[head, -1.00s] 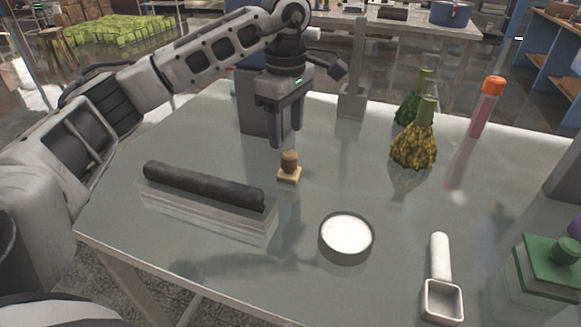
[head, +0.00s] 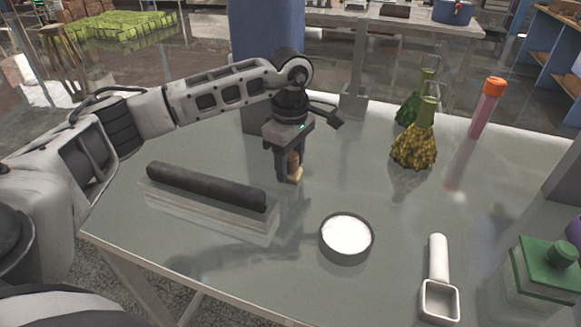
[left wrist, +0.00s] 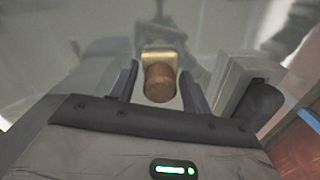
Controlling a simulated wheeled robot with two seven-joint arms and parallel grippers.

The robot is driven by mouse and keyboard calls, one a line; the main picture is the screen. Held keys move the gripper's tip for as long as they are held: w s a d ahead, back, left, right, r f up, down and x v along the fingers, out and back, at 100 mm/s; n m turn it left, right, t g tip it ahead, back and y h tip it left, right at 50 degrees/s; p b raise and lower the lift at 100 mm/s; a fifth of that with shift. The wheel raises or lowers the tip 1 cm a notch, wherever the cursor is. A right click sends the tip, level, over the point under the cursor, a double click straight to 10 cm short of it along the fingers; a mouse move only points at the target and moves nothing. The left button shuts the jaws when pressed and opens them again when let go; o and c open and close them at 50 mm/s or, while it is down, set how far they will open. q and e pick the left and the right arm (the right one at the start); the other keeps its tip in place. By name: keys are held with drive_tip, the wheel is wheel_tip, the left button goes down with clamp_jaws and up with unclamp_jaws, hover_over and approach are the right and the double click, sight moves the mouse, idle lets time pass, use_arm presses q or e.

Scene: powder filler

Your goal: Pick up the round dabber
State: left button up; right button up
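The round dabber (head: 295,165) stands upright on the table, with a brown round knob on a pale yellow square base. The left gripper (head: 290,176) points down around it, one finger on each side, partly hiding it in the head view. In the left wrist view the dabber (left wrist: 160,80) sits between the two fingers (left wrist: 159,86), with a visible gap on each side, so the gripper is open and does not grip it. My right gripper is not in view.
A dark roller lies on a pale block (head: 205,205) left of the dabber. A round dish of white powder (head: 346,236) and a white scoop (head: 438,282) are nearer the front. Flasks (head: 414,145), an orange-capped tube (head: 487,108) and a green-lidded jar (head: 546,272) stand to the right.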

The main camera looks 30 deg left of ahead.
use_arm(q)
drive_tip(key=c, duration=0.5)
drive_tip(key=shift+r, duration=0.1)
drive_tip(key=shift+r, duration=0.5)
drive_tip(key=s+d+r, duration=0.2)
drive_tip(key=s+r, duration=0.2)
drive_tip(key=s+d+r+b, duration=0.1)
drive_tip(key=s+d+r, duration=0.1)
drive_tip(key=s+r, duration=0.2)
drive_tip(key=s+d+r+b, duration=0.1)
drive_tip(key=s+d+r, duration=0.2)
drive_tip(key=s+r, duration=0.1)
drive_tip(key=shift+f, duration=0.1)
